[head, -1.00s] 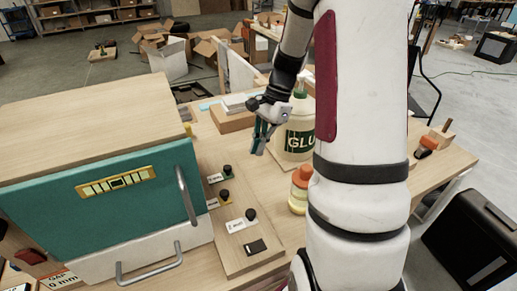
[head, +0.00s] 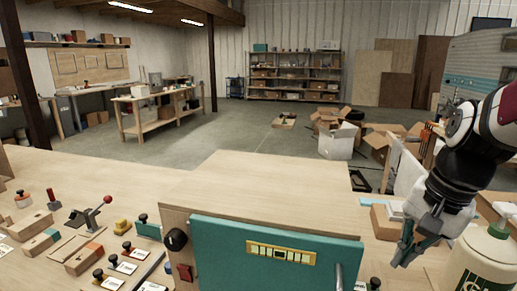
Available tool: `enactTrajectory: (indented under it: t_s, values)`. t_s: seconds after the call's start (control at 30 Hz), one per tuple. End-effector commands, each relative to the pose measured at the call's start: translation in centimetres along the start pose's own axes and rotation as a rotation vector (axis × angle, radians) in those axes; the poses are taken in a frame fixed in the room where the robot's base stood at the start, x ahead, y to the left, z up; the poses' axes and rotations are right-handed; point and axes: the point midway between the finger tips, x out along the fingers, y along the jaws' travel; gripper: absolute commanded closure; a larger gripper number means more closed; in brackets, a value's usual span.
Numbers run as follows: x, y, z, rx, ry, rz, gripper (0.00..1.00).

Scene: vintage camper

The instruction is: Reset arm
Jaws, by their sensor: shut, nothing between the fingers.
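My gripper (head: 408,250) is at the right side of the head view, on my white and black arm. Its fingers point down and are closed with nothing between them. It hangs over the right part of the workbench, just left of the glue bottle (head: 481,262). I cannot tell how high it is above the bench. The lower part of the glue bottle is cut off by the picture's edge.
A wooden box with a teal front (head: 275,255) stands in the middle of the workbench (head: 90,175). Stamps, labels and wooden blocks (head: 84,258) lie at left. Cardboard boxes (head: 333,122) and shelves (head: 293,75) stand farther back. The middle floor is fairly open.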

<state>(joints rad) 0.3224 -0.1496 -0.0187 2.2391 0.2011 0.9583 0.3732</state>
Motion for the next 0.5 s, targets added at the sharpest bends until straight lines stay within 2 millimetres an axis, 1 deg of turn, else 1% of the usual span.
enactTrajectory:
  t_s: [0.03, 0.1, 0.3, 0.4, 0.5]
  values:
    - [-1.0, -0.3, 1.5, -0.083, 0.034, -0.006, 1.0]
    - [-2.1, -0.5, 3.2, -0.198, 0.078, -0.01, 1.0]
    - [-4.5, -0.1, 7.9, -0.513, 0.208, -0.018, 1.0]
    - [-5.2, 0.4, 9.7, -0.647, 0.266, -0.02, 1.0]
    - [-5.6, 0.9, 11.0, -0.749, 0.312, -0.02, 1.0]
